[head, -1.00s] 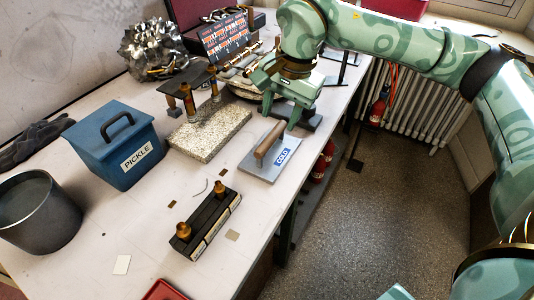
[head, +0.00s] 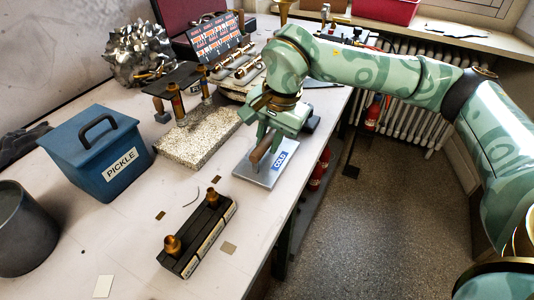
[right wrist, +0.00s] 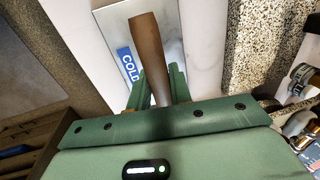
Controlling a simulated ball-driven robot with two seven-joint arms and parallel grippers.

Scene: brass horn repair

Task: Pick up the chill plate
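The chill plate (head: 268,180) is a flat grey metal plate with a brown wooden handle (head: 259,154) and a blue COLD label (head: 280,160). It lies flat on the bench near the right edge. In the right wrist view the plate (right wrist: 113,25) shows beyond my fingers, with the handle running between them. My right gripper (head: 266,143) is low over the far part of the plate. In the right wrist view its fingers (right wrist: 159,88) stand on both sides of the handle and look open, not clamped. My left gripper is not in view.
A speckled stone slab (head: 195,145) lies left of the plate. A black block with brass knobs (head: 205,235) lies nearer. A blue PICKLE box (head: 85,155) and a dark bucket (head: 30,235) stand left. The bench drops to the floor on the right.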

